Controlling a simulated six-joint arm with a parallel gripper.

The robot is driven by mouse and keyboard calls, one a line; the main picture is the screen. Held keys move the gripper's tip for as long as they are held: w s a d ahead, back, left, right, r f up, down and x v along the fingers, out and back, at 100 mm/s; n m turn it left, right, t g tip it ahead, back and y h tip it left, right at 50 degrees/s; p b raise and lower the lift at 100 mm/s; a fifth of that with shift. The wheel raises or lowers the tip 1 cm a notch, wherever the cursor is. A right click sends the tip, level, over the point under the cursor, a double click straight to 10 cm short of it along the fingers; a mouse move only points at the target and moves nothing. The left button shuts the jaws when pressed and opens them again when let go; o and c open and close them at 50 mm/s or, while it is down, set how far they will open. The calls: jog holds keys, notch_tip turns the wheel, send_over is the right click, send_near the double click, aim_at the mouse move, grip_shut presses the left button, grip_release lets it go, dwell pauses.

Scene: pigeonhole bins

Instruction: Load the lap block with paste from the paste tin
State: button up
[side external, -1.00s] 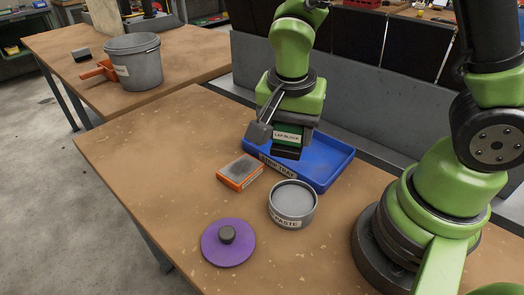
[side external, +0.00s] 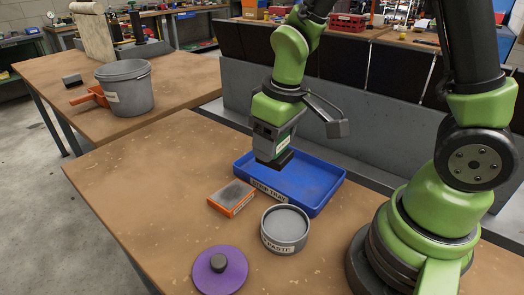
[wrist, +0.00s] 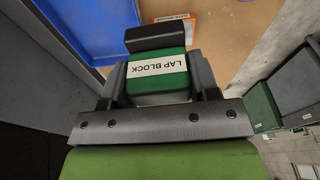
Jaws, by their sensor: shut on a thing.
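My gripper (wrist: 158,85) is shut on the green lap block (wrist: 155,78), whose white label reads LAP BLOCK in the wrist view. A dark pad shows at the block's far end. In the side view the lap block (side external: 283,143) hangs upright from the gripper, over the left part of the blue strip tray. The paste tin (side external: 285,229) is a round grey tin standing open in front of the tray, with grey paste inside. A purple lid (side external: 219,270) with a dark knob lies on the table to the tin's left. Whether paste is on the pad is hidden.
The blue strip tray (side external: 318,193) looks empty. An orange-sided block with a grey top (side external: 231,197) lies left of the tin. A grey bucket (side external: 128,90) with an orange scoop (side external: 87,96) stands on the other table. The bench's left side is clear.

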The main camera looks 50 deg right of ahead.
jog(key=shift+s+a+f+n, duration=0.5)
jog(key=shift+s+f, duration=0.35)
jog(key=shift+f, duration=0.75)
jog(key=shift+s+a+f+n, duration=0.3)
jog(key=shift+s+a+f, duration=0.45)
jog(key=shift+f, duration=0.8)
jog(key=shift+s+a+f+n, duration=0.4)
jog(key=shift+s+f, duration=0.6)
jog(key=shift+f, duration=0.6)
jog(key=shift+f, duration=0.9)
notch_tip(320, 180, up, 7)
